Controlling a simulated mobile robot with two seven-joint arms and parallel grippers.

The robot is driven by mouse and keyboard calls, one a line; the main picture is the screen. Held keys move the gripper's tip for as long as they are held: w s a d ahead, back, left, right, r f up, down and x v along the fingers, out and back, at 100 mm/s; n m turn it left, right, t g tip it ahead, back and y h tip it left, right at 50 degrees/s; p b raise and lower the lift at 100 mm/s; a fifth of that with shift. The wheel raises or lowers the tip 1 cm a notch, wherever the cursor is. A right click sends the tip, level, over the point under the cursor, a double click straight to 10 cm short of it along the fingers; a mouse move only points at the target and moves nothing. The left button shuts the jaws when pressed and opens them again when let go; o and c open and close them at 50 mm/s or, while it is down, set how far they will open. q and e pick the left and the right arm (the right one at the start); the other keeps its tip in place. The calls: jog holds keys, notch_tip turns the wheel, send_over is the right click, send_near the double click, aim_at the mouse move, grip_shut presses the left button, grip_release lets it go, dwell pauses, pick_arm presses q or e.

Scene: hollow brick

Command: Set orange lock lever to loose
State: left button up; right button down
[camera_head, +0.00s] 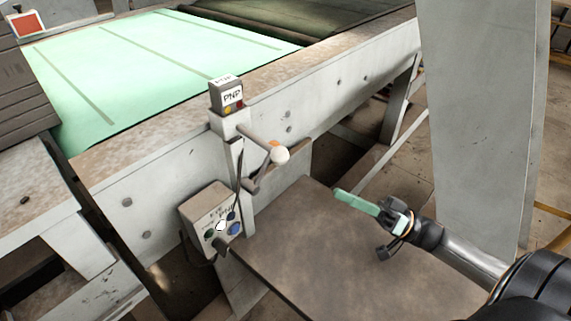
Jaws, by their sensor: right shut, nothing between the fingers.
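A lever (258,138) with a pale round knob at its end sticks out to the right from a bracket on the side of the machine frame. A small orange part (275,145) shows just behind the knob; I take it to be the orange lock lever, though it is too small to read its setting. My right gripper (342,194) has pale green fingers pointing left. It is shut and empty, to the right of and lower than the knob, clearly apart from it. My left gripper is not in view.
A box marked PNP (231,97) tops the bracket. A control box (212,222) with several knobs hangs below left. A brown plate (330,255) lies under my right gripper. A grey post (480,110) stands at the right. The space between gripper and knob is clear.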

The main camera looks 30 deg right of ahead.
pick_arm(q)
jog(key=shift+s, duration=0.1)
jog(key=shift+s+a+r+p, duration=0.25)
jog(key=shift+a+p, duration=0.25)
jog(key=shift+p, duration=0.25)
pick_arm(e)
jog(key=x, duration=1.4)
jog(key=shift+a, duration=0.1)
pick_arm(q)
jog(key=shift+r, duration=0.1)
